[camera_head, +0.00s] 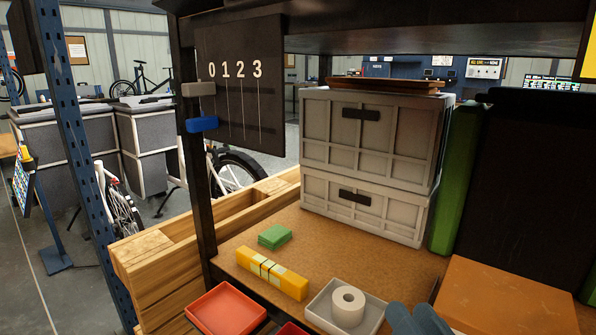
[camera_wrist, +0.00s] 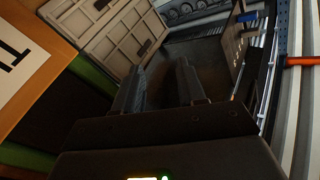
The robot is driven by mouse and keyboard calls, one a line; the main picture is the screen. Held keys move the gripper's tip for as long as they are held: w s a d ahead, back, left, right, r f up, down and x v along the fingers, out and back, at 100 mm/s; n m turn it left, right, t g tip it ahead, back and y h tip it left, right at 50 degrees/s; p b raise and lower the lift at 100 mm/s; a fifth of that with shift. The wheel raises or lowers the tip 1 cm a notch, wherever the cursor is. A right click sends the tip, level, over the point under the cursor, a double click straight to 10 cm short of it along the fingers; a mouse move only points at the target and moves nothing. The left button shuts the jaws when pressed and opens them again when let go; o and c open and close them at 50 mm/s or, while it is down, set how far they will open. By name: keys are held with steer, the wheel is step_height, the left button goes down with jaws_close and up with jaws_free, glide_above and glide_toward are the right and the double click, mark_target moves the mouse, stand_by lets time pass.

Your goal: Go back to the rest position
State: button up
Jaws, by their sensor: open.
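My gripper (camera_wrist: 162,75) shows in the wrist view with its two dark fingers apart. Nothing is seen between them. The fingers point toward a dark surface beside the stacked grey crates (camera_wrist: 105,40). I see no contact between the fingers and anything else. In the head view I cannot make out my gripper for certain. A blue-grey rounded shape (camera_head: 418,320) is cut off at the bottom edge there, and I cannot tell what it is.
The shelf carries two stacked grey crates (camera_head: 368,140), a green pad stack (camera_head: 274,237), a yellow block (camera_head: 272,273), a grey tray (camera_head: 318,314) with a white roll (camera_head: 348,306), and an orange-brown box (camera_head: 508,298). A numbered black board (camera_head: 240,90) hangs at left. Dark uprights flank the shelf.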

steer(key=s+d+f+g+h+p, duration=0.1)
steer(key=s+d+f+h, duration=0.1)
steer(key=s+f, duration=0.35)
steer(key=s+d+f+h, duration=0.1)
steer(key=s+d+f, duration=0.2)
steer(key=s, duration=0.6)
steer(key=s+d+r+n+g+h+p, duration=0.1)
steer(key=s+d+g, duration=0.1)
steer(key=s, duration=1.5)
steer(key=shift+n+g+h+p, duration=0.3)
steer(key=shift+n+p, duration=0.05)
steer(key=shift+n, duration=0.05)
